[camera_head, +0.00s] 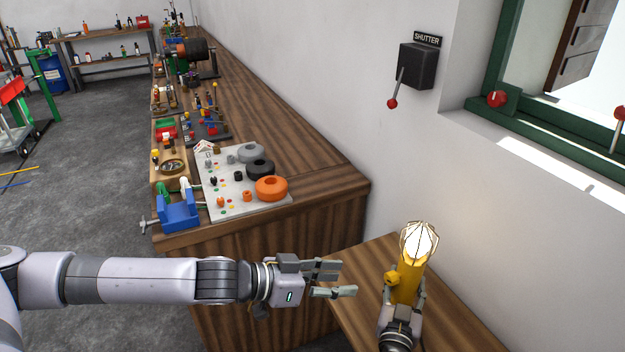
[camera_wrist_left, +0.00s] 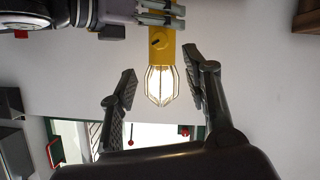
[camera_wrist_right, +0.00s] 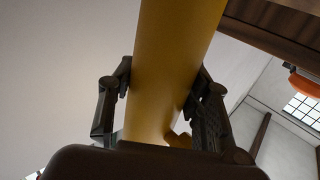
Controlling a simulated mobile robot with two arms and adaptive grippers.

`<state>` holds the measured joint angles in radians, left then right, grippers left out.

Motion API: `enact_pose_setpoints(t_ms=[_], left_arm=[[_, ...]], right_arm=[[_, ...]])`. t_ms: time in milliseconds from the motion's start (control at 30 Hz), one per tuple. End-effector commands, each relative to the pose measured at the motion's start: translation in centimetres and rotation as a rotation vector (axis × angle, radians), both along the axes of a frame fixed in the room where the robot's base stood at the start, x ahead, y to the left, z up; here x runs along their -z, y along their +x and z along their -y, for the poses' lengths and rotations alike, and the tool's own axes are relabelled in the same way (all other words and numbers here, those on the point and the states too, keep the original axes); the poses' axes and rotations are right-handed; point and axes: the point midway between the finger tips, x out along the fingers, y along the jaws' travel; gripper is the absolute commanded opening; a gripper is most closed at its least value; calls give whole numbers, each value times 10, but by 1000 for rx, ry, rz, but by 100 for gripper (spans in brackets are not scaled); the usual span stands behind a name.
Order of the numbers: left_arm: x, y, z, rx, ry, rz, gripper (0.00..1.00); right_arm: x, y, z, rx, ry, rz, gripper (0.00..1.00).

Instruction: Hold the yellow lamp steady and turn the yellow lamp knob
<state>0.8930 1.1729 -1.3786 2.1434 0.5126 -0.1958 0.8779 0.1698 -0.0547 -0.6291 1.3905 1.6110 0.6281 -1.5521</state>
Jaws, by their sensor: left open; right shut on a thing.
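The yellow lamp (camera_head: 411,270) is upright, with a wire cage around a glowing bulb (camera_head: 418,242). Its yellow knob (camera_head: 391,279) sticks out from the left side of the body. My right gripper (camera_head: 404,297) is shut on the lamp's body below the knob; the right wrist view shows the yellow body (camera_wrist_right: 172,60) between both fingers. My left gripper (camera_head: 338,281) is open and empty, left of the knob and apart from it. In the left wrist view the lamp (camera_wrist_left: 161,60) hangs upside down beyond the open fingers, with the knob (camera_wrist_left: 158,41) facing me.
A long wooden bench (camera_head: 310,175) runs along the wall, holding a grey board (camera_head: 215,198) with coloured rings and a blue vise (camera_head: 178,212). A lower wooden surface (camera_head: 358,262) lies below the lamp. A shutter lever (camera_head: 392,103) is on the wall.

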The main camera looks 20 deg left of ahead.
Motion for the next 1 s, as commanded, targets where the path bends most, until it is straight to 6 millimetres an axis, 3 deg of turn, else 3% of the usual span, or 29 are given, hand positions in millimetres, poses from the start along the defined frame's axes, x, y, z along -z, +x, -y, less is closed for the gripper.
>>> enact_pose_setpoints(t_ms=[33,600,1000], left_arm=[[-3,-3,-5,-2,2,5,44],[-56,94,8,-28,20,369,44],[-93,162,-12,-144,46,604,44]], right_arm=[[2,-1,0,0,0,-4,0],[2,0,0,0,0,-3,0],[1,0,1,1,0,-2,0]])
